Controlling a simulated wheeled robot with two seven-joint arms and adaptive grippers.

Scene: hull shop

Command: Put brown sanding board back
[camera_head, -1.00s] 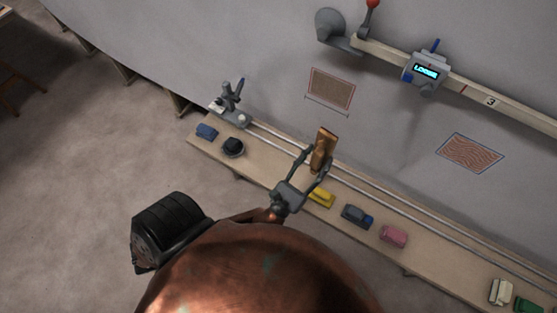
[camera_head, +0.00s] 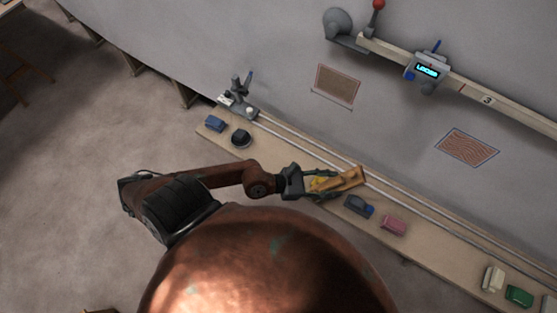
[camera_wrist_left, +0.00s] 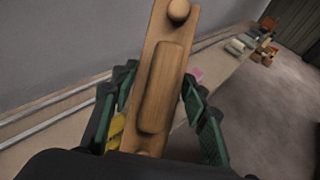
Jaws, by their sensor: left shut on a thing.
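The brown sanding board (camera_head: 347,179) is a long wooden board with a raised grip and a round knob. My left gripper (camera_head: 325,182) is shut on it and holds it over the shelf, near the yellow block (camera_head: 319,184). In the left wrist view the board (camera_wrist_left: 161,85) stands lengthwise between the green-padded fingers of the left gripper (camera_wrist_left: 160,115). The board partly hides the yellow block in both views. My right gripper is not in view.
The narrow shelf (camera_head: 430,241) carries a blue block (camera_head: 215,123), a black round item (camera_head: 241,138), a dark blue item (camera_head: 359,205), a pink block (camera_head: 393,225), a cream item (camera_head: 493,278) and a green item (camera_head: 519,296). Rails run along its wall side. Two textured patches mark the wall.

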